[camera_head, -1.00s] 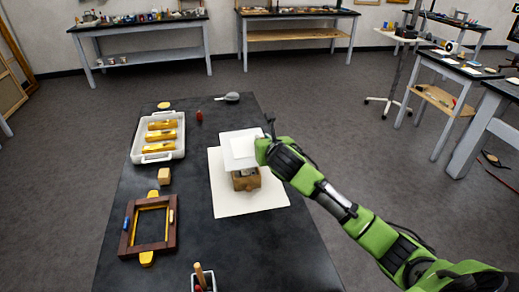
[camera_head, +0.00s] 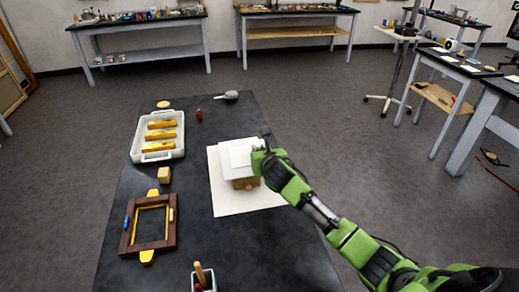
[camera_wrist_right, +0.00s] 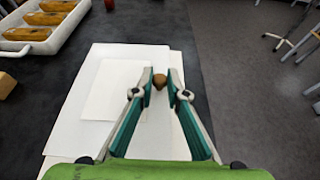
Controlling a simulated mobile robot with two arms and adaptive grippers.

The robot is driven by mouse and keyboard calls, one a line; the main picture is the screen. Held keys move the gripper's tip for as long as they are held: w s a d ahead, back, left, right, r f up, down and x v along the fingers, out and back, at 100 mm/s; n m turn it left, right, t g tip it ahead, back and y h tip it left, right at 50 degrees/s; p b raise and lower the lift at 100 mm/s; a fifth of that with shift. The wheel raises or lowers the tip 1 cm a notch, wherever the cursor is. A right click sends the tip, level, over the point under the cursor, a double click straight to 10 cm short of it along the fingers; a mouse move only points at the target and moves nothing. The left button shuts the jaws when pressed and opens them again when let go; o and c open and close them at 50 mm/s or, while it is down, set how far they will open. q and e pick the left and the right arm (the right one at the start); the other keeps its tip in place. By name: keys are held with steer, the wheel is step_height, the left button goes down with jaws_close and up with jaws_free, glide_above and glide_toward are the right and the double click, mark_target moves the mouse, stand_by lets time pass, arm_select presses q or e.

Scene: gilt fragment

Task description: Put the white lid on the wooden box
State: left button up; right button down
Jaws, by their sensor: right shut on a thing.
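The white lid (camera_head: 228,168) lies over the wooden box (camera_head: 243,184) in the head view and hides the box's top. Only part of the box's brown front shows below the lid's edge. I cannot tell whether the lid rests on the rim or is held just above it. My right gripper (camera_head: 262,149) is at the lid's far right part and is shut on it. In the right wrist view, a small round brown knob (camera_wrist_right: 160,81) shows between the fingertips of my right gripper (camera_wrist_right: 160,88), with white surfaces below. My left gripper is not in view.
The box stands on a white sheet (camera_head: 224,205) on the dark table (camera_head: 215,257). To the left are a white tray (camera_head: 136,152) with gold bars, a wooden block (camera_head: 164,175) and a frame (camera_head: 131,238). A pen cup (camera_head: 204,285) stands at the front.

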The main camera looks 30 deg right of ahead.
steer(key=shift+f, duration=0.4)
steer(key=c, duration=2)
jaws_free()
steer(key=shift+r, duration=0.3)
steer(key=v, duration=1.2)
steer(key=shift+r+b, duration=0.25)
steer(key=shift+b, duration=0.05)
steer(key=shift+s, duration=0.1)
